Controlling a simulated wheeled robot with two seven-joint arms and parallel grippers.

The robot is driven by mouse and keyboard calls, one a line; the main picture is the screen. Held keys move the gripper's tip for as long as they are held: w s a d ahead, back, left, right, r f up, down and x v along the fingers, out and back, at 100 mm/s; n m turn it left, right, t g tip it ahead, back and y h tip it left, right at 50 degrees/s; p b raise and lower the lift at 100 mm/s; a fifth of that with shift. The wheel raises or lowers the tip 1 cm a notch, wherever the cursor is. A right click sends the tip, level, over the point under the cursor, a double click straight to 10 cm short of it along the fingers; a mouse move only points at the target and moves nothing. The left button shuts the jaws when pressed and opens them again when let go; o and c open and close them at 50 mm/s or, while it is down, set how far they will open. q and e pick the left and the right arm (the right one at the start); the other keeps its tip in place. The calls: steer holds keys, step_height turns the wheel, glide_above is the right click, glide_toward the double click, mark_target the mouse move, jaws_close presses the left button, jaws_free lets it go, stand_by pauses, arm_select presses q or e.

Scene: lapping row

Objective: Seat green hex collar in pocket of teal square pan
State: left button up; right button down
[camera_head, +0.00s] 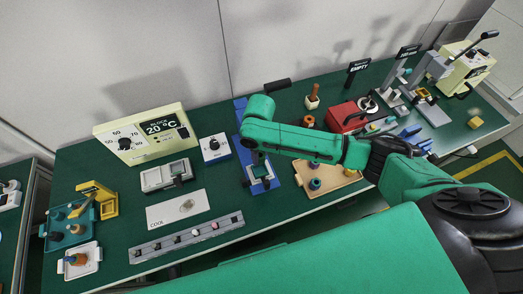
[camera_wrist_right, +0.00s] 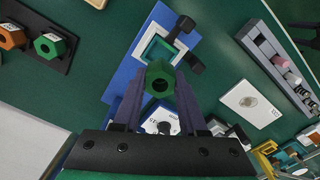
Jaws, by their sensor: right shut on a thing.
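My right gripper (camera_wrist_right: 158,88) is shut on a green hex collar (camera_wrist_right: 159,72), held at the fingertips with its round hole showing. My left gripper is not in view.
Dark clamp knobs (camera_wrist_right: 185,24) stand at the pan's side. Another green hex piece (camera_wrist_right: 50,46) and an orange one (camera_wrist_right: 12,37) sit on a dark holder. A peach tray (camera_head: 345,181) lies right of the fixture, a white dial box (camera_head: 215,147) left. A red machine (camera_head: 345,115) stands behind.

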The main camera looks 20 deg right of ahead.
mark_target(260, 161)
step_height(260, 161, down, 5)
steer(key=shift+r+b, duration=0.2)
steer(key=shift+b, duration=1.05)
steer(key=shift+w+f+b, duration=0.1)
steer(key=shift+f+b, duration=0.2)
steer(key=shift+f, duration=0.25)
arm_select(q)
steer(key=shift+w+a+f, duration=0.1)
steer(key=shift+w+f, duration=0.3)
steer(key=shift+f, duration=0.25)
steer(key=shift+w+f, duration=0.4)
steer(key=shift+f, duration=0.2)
arm_select(e)
steer(key=shift+f, duration=0.1)
arm_select(q)
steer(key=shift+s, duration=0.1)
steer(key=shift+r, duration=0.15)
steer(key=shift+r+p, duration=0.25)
steer(key=shift+p, duration=0.2)
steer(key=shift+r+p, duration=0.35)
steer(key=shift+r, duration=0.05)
